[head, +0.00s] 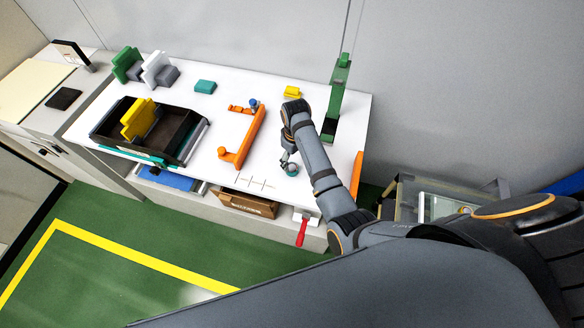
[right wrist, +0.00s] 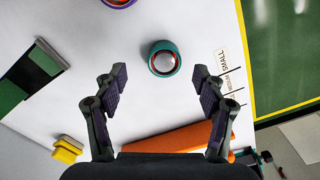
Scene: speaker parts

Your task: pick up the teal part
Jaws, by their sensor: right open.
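The teal part (right wrist: 164,58) is a small round piece with a teal rim, a red inner ring and a pale domed middle. It lies on the white table, and in the head view the teal part (head: 292,170) is near the table's front edge. My right gripper (right wrist: 160,77) is open, its two fingers spread to either side and the teal part just beyond the gap between their tips. In the head view my right gripper (head: 287,160) is close beside the part. Nothing is between the fingers. My left gripper is not in view.
An orange fixture (head: 244,136) stands left of the gripper. A green stand (head: 336,100) and a yellow block (head: 292,92) are behind. A dark bin (head: 178,135) is at left, a teal block (head: 205,86) at the back. A purple round piece (right wrist: 118,2) is partly cut off.

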